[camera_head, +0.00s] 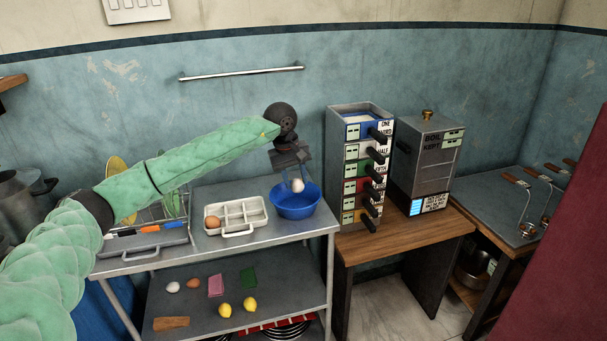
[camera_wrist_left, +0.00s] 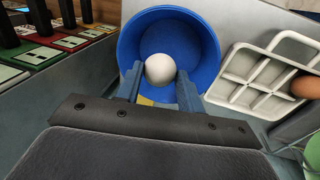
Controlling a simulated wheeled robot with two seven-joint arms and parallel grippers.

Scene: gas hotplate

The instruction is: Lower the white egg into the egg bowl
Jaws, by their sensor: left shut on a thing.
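The white egg (camera_head: 297,186) is between the fingers of my left gripper (camera_head: 293,182), which is shut on it. In the left wrist view the white egg (camera_wrist_left: 159,69) shows between the two blue-grey fingertips (camera_wrist_left: 158,80), in front of the bowl's inside. The blue egg bowl (camera_head: 297,208) stands on the top shelf of the metal trolley, and the egg is over its opening, near the rim height. The bowl (camera_wrist_left: 205,45) surrounds the egg in the left wrist view. I cannot tell whether the egg touches the bowl. My right gripper is not in view.
A white divided tray (camera_head: 238,229) with a brown egg (camera_head: 212,222) stands left of the bowl. A dispenser tower (camera_head: 361,165) with black handles stands close to the right. The lower shelf (camera_head: 195,305) holds eggs, lemons, sponges and a wooden block.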

